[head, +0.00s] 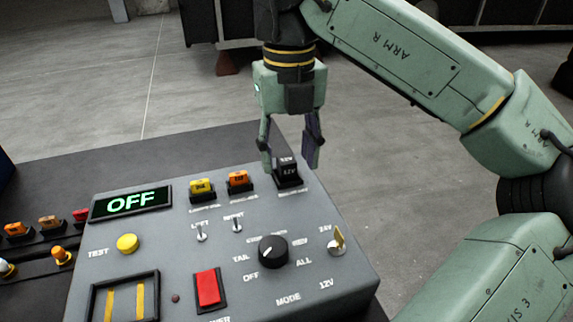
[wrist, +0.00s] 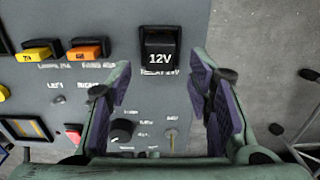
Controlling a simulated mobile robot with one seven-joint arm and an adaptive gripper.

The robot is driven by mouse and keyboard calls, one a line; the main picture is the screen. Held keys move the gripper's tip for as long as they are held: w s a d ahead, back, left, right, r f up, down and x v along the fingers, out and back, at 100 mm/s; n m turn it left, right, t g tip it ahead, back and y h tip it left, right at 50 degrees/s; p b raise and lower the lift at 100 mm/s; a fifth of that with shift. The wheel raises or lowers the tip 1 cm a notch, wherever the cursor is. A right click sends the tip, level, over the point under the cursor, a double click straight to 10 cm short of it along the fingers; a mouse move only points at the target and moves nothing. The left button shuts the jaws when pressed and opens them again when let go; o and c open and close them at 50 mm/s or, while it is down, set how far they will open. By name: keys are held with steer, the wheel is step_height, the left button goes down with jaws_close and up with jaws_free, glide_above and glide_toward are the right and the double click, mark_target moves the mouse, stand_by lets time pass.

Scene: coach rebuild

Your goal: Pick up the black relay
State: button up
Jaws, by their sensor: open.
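The black relay (head: 288,173), marked 12V, sits in its socket at the back right corner of the grey control panel (head: 180,262). In the wrist view the relay (wrist: 160,47) is near the top middle, ahead of the fingertips. My gripper (head: 291,168) is open and empty, pointing down just above and behind the relay in the head view. In the wrist view its two fingers (wrist: 163,82) are spread wide, with nothing between them but panel surface behind. I cannot tell the exact height of the fingertips over the relay.
A yellow fuse (head: 201,188) and an orange fuse (head: 238,180) sit left of the relay. Toggle switches, a black knob (head: 272,251), a gold key (head: 338,240) and a red switch (head: 208,288) stand on the panel. A display (head: 130,202) reads OFF.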

mark_target(287, 169)
steer(key=shift+f, duration=1.3)
steer(key=shift+c, duration=0.4)
jaws_close()
steer(key=shift+r, duration=0.1)
